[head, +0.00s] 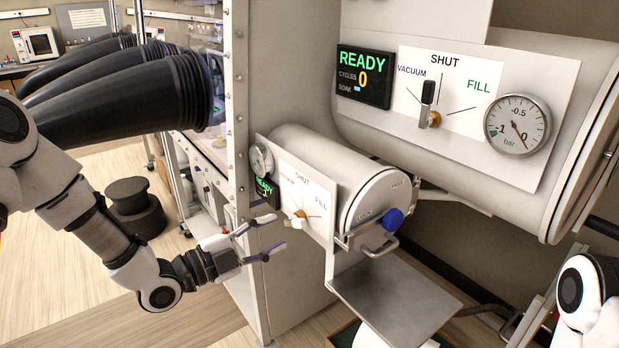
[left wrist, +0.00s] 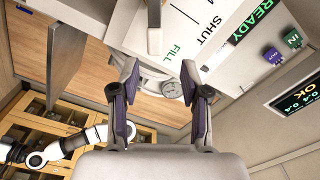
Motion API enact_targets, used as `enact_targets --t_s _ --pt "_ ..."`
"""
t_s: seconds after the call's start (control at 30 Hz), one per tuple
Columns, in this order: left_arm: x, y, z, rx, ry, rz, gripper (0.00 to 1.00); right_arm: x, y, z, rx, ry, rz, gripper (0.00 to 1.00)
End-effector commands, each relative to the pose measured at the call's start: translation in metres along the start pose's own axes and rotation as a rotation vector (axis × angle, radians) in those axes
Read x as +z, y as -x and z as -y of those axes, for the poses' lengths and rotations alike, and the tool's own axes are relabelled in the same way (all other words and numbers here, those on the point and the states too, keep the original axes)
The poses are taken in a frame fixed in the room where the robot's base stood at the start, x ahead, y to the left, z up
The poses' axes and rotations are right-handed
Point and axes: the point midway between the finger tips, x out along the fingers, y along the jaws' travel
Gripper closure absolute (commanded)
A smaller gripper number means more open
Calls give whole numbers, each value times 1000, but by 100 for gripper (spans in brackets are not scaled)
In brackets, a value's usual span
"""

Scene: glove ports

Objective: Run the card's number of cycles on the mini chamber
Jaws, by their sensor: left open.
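The mini chamber (head: 310,152) is the small white cylinder with a round door (head: 376,200), which looks closed, and a blue knob (head: 392,219). Its side panel (head: 318,182) carries a gauge (head: 261,160), a display (head: 263,186) reading READY and a small valve (head: 298,216) among VACUUM, SHUT and FILL. The display's count is too small to read surely. My left gripper (head: 277,234) is open and empty, just left of and below the valve. In the left wrist view its open fingers (left wrist: 159,80) point towards the panel (left wrist: 190,20), with the valve handle (left wrist: 154,28) ahead. My right gripper is out of view.
A metal shelf (head: 395,295) juts out below the small door. Black glove sleeves (head: 150,95) stick out above my left arm.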

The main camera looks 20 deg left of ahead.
Motion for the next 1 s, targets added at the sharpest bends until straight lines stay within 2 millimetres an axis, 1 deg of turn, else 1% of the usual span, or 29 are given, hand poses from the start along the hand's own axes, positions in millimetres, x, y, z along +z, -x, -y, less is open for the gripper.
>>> enact_targets --t_s 0.03,0.13,0.23,0.5,0.6,0.7,0.87,0.9,0.97,1.0 --pt "-1 1 2 13 15 9 54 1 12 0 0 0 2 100" --pt "2 -1 -6 23 20 15 54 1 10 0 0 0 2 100" --pt "3 -11 -7 24 18 14 54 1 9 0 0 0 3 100" --pt "2 -60 -7 24 15 11 54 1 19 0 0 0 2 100" --pt "3 -72 -7 22 17 13 54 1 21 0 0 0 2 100" --pt "3 -76 -8 20 20 13 54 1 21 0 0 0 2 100" --pt "4 -76 -8 19 21 13 54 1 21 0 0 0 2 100" --pt "4 -76 -8 19 21 13 58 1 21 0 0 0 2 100" --pt "4 -76 -8 19 20 13 79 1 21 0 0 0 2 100" --pt "4 -76 -8 19 20 13 93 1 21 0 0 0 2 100"
